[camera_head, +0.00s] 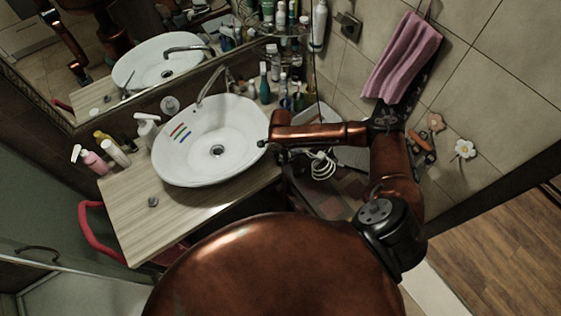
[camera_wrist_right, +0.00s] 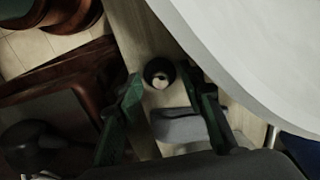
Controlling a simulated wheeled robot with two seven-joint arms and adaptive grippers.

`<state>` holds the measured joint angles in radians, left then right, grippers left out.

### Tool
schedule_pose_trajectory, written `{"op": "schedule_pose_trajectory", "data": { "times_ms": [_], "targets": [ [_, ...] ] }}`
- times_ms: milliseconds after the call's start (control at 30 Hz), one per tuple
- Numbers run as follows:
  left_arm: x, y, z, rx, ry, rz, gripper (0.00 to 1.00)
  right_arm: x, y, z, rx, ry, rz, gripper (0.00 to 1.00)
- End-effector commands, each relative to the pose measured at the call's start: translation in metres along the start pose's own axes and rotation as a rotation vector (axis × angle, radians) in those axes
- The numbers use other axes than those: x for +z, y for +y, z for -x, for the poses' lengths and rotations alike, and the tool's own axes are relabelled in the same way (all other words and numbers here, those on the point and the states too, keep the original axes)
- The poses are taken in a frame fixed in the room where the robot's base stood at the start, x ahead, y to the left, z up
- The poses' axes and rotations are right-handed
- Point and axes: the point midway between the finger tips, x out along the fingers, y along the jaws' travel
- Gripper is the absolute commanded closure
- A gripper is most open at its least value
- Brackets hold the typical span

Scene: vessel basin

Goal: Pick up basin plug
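A small grey round piece that looks like the basin plug (camera_head: 153,201) lies on the wooden counter, front left of the white basin (camera_head: 244,128). My right gripper (camera_head: 267,144) is at the basin's right edge, on the far side of the basin from the plug. In the right wrist view my right gripper (camera_wrist_right: 168,95) has its two green fingers apart. A dark-rimmed round thing (camera_wrist_right: 159,73) and a grey piece (camera_wrist_right: 180,126) show between them; I cannot tell what they are. The basin's white wall (camera_wrist_right: 245,50) is beside them. My left gripper is out of view.
The wooden counter (camera_head: 150,228) is clear around the plug. A pink bottle (camera_head: 93,160) and other bottles stand at its back left. The tap (camera_head: 212,84) rises behind the basin. A red curved rail (camera_head: 92,230) runs along the left. Toiletries (camera_head: 264,82) crowd the back right.

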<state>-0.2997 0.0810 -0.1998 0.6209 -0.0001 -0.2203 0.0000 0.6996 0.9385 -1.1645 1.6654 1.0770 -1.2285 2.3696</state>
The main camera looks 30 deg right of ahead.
Motion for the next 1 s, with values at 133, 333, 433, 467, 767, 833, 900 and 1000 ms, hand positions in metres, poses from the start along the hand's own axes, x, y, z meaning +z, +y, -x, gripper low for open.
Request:
{"op": "schedule_pose_trajectory", "data": {
  "times_ms": [133, 333, 433, 467, 767, 833, 900, 1000],
  "targets": [
    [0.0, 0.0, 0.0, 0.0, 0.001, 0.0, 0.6, 0.0, 0.0, 0.0, 0.0, 0.0, 0.0, 0.76],
    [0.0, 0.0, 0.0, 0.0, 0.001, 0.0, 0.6, 0.0, 0.0, 0.0, 0.001, -0.001, 0.0, 0.9],
    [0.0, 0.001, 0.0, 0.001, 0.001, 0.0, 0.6, 0.0, 0.0, 0.0, 0.001, 0.0, 0.0, 0.97],
    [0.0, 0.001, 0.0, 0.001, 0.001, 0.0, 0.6, 0.0, 0.0, 0.0, 0.001, 0.0, 0.0, 0.99],
    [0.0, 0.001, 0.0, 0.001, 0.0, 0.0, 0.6, 0.0, 0.001, -0.001, 0.001, 0.0, 0.0, 1.0],
    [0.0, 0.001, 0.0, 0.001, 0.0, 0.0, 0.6, 0.0, 0.001, 0.001, 0.001, 0.0, 0.0, 1.0],
    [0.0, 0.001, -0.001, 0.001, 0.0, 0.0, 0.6, 0.0, 0.0, 0.006, 0.0, -0.001, 0.0, 1.0],
    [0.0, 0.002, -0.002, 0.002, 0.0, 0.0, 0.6, 0.0, 0.0, 0.021, -0.002, -0.002, 0.001, 1.0]
  ]
}}
